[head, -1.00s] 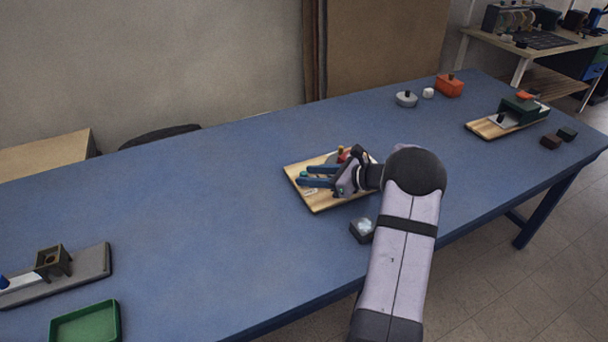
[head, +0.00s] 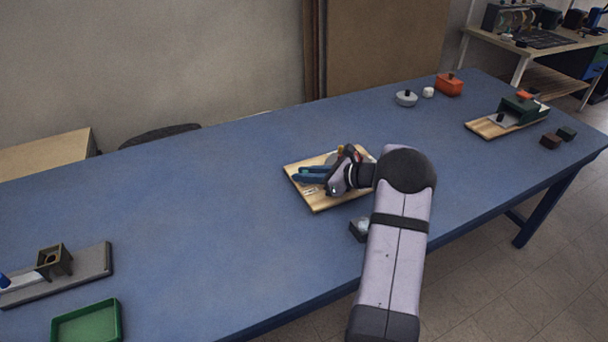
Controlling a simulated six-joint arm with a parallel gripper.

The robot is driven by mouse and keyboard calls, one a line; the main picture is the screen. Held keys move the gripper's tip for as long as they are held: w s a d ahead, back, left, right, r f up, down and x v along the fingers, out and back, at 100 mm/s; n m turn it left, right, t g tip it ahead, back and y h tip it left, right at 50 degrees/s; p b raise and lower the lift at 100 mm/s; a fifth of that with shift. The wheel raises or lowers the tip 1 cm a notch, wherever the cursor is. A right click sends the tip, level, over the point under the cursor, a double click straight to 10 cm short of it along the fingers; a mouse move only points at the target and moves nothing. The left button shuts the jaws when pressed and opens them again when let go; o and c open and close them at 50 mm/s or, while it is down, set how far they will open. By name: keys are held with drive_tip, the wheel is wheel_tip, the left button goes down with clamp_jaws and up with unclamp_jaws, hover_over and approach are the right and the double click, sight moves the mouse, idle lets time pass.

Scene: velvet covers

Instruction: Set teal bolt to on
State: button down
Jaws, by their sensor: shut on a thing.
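The wooden board (head: 322,206) lies near the middle of the blue table, with a small pale label on its front left part. A small teal piece (head: 304,171), the teal bolt, shows at the board's left part between my blue fingers. My gripper (head: 298,175) reaches in from the right, low over the board, and is shut on the teal bolt. The fingers and wrist hide most of the bolt and its mount, so its exact position cannot be told. A grey part with a small yellowish tip (head: 340,150) shows behind my gripper.
A dark block with a pale top (head: 358,230) stands close to my forearm. A green tray (head: 86,323) and a grey board (head: 92,267) with a brown bracket are at left. Left-middle table is clear.

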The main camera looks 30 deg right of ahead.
drive_tip(key=shift+d, duration=1.3)
drive_tip(key=c, duration=1.6)
unclamp_jaws()
drive_tip(key=shift+d, duration=0.1)
drive_tip(key=shift+b+v, duration=0.3)
drive_tip(key=shift+v, duration=3.35)
